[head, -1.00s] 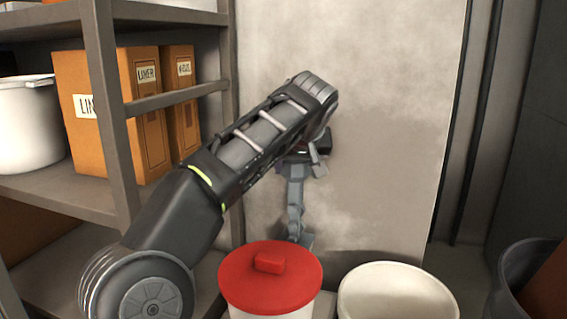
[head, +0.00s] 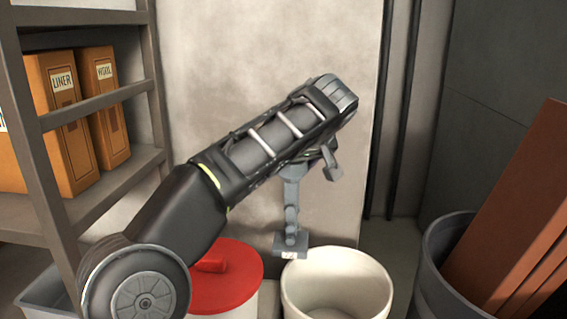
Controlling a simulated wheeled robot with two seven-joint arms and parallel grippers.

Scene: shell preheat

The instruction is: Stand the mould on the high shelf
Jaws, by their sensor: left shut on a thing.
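My left arm reaches across the picture from the lower left. Its gripper (head: 305,165) is mostly hidden behind the wrist and is shut on the grey mould (head: 291,208). The mould is narrow and knobbly, hangs below the gripper and ends in a small square foot with a pale label. It hangs in the air, its foot by the rim of a white bin. The shelf rack (head: 30,150) stands at the left; its upper board (head: 85,17) shows at the top edge, and what lies above it is out of view. My right gripper is not in view.
Orange boxes (head: 62,110) fill part of the rack's middle shelf. A red-lidded bin (head: 228,280) and an open white bin (head: 335,285) stand below the mould. A dark tub (head: 432,265) with brown boards (head: 520,220) is at the right. A pale wall panel (head: 270,50) is behind.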

